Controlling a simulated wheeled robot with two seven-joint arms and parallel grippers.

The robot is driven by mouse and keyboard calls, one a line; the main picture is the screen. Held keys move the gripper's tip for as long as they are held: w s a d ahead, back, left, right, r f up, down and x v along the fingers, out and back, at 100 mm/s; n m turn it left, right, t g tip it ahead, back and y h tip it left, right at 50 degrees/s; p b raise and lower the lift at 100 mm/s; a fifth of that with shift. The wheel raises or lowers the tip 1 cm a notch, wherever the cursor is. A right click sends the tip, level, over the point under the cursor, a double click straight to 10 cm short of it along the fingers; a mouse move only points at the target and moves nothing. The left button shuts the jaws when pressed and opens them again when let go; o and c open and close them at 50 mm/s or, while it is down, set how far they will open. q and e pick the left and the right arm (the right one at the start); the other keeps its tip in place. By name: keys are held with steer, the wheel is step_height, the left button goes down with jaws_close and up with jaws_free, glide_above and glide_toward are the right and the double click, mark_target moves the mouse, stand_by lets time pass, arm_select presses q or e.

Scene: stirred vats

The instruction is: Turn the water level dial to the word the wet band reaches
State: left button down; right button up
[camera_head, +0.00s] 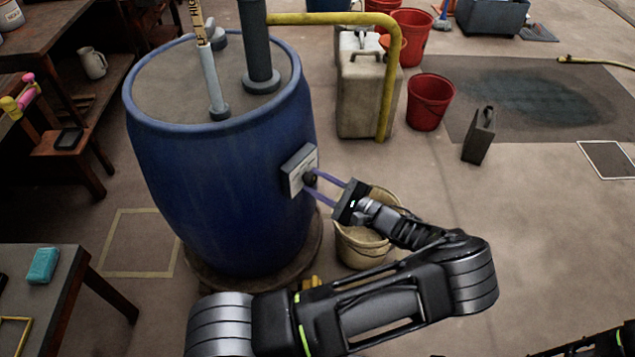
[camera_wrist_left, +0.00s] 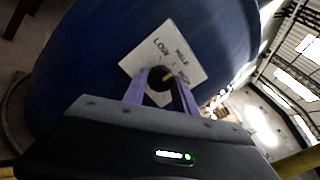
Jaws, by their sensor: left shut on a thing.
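A blue vat (camera_head: 215,185) stands at the left in the head view. A pale plate (camera_head: 298,170) with a round black dial (camera_head: 311,178) is on its right side. In the left wrist view the plate (camera_wrist_left: 188,45) reads LOW, HALF and what looks like HIGH. The dial (camera_wrist_left: 157,86) has a yellow mark toward the HALF and HIGH side; its exact word is unclear. My left gripper (camera_head: 318,183), with purple fingers, is shut on the dial. A stick (camera_head: 198,22) with HIGH lettering rises from a pale tube on the vat. I cannot make out its wet band.
A beige bucket (camera_head: 362,245) stands close below my left wrist. A yellow pipe (camera_head: 392,80), a jerrycan (camera_head: 362,98) and red buckets (camera_head: 430,100) are behind. A table with a teal sponge (camera_head: 43,265) is at the left.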

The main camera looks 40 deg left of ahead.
arm_select(q)
steer(key=c, duration=1)
jaws_free()
steer(key=shift+d, duration=0.1)
steer(key=d, duration=0.7)
steer(key=shift+d, duration=0.35)
